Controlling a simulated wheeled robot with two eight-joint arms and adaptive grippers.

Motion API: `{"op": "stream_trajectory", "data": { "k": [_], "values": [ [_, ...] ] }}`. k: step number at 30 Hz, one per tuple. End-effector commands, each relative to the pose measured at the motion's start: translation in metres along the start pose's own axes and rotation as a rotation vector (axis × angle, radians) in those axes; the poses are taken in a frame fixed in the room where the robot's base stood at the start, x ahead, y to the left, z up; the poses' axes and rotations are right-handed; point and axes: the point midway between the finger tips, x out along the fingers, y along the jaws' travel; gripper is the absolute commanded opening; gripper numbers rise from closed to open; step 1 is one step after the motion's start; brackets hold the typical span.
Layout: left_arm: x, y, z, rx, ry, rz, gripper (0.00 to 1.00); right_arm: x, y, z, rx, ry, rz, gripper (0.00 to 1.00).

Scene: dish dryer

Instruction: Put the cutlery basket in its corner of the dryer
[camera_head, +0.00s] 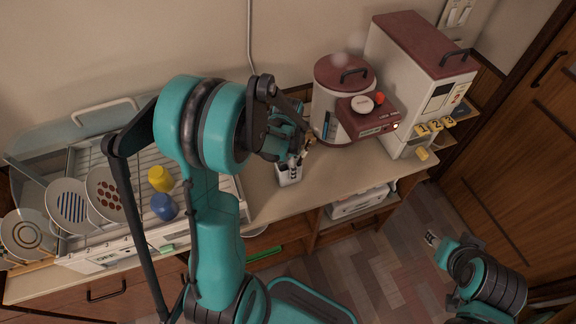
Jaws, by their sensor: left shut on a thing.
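The cutlery basket (287,174) is a small white container with dark slots, over the counter just right of the dryer. My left gripper (300,158) is shut on the basket near its top; the arm hides part of the hold. I cannot tell whether the basket touches the counter. The dish dryer (110,246) is a white rack unit at the left with its clear lid (60,138) up. My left arm hides its middle and right part. My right gripper (432,239) is at the lower right, over the floor, away from the counter; its fingers are too small to read.
Plates (70,206) stand in the dryer's left part, with a yellow cup (160,178) and a blue cup (164,206) beside them. A red-and-white rice cooker (343,98) and a tall dispenser (415,85) stand at the right. Counter (345,172) is clear in front of the cooker.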

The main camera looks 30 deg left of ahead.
Motion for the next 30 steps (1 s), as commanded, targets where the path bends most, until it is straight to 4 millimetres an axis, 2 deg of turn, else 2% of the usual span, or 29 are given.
{"op": "stream_trajectory", "data": {
  "k": [5,6,8,20,23,30],
  "values": [
    [0.004,0.000,0.000,0.000,0.000,0.000,0.27,0.003,0.000,0.002,0.000,0.000,0.000,0.40],
    [0.003,0.000,0.000,0.000,0.000,0.000,0.64,0.003,0.000,0.002,0.000,0.000,0.000,0.40],
    [0.003,0.000,0.000,0.000,0.000,0.000,0.77,0.002,0.000,0.002,0.000,0.000,0.000,0.40],
    [-0.004,0.000,0.000,0.000,0.000,0.000,0.77,-0.002,0.000,-0.002,0.000,0.000,0.000,0.40],
    [-0.019,0.000,0.000,0.000,0.000,0.000,0.77,-0.007,0.000,-0.005,0.000,0.000,0.000,0.40],
    [-0.074,0.001,0.000,0.000,0.000,0.000,0.77,-0.025,0.000,-0.018,0.000,0.000,0.000,0.40]
  ]
}}
